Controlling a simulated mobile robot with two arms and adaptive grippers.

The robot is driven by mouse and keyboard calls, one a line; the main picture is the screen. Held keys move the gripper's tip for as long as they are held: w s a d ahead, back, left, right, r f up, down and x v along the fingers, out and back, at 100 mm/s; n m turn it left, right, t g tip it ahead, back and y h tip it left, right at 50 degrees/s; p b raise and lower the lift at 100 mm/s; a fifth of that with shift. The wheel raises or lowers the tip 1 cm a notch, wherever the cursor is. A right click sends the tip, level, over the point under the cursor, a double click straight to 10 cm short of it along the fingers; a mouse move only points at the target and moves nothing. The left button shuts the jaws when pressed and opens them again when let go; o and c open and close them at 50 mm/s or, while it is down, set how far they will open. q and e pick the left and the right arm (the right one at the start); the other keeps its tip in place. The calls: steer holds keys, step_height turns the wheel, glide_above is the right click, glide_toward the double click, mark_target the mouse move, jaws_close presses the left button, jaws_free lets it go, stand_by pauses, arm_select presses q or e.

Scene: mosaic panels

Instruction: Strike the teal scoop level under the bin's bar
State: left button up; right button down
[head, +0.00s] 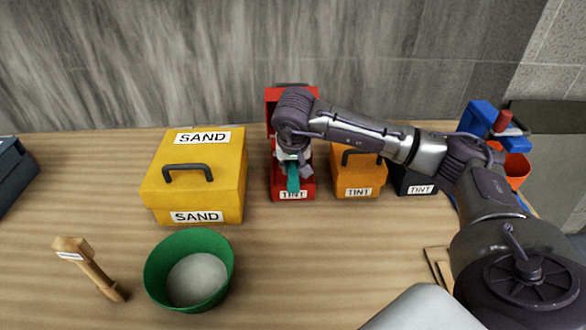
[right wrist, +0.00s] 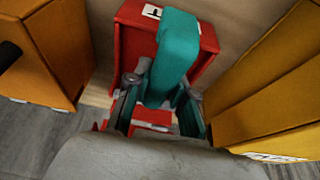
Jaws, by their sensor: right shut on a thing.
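The teal scoop (head: 293,179) is held at the red bin (head: 276,187) labelled TINT, in the middle of the table. My right gripper (head: 292,160) is shut on the scoop, above the bin. In the right wrist view the scoop (right wrist: 177,50) stands out between the fingers (right wrist: 163,92), with the red bin (right wrist: 131,42) around and below it. The bin's lid stands raised at the back. The bin's bar and the scoop's fill cannot be made out, as my wrist and the scoop cover the opening. My left gripper is not in view.
A closed yellow SAND box (head: 228,190) stands left of the bin; an orange TINT box (head: 357,181) and a dark TINT box (head: 412,179) stand close on its right. A green bowl (head: 160,262) of pale material and a wooden mallet (head: 94,272) lie front left. The front middle is clear.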

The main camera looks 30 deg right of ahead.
mark_target(294, 173)
steer(key=shift+s+a, duration=0.5)
steer(key=shift+s, duration=0.3)
steer(key=shift+s+a, duration=0.45)
steer(key=shift+s, duration=0.35)
steer(key=shift+r+p, duration=1.35)
steer(key=shift+r, duration=1.15)
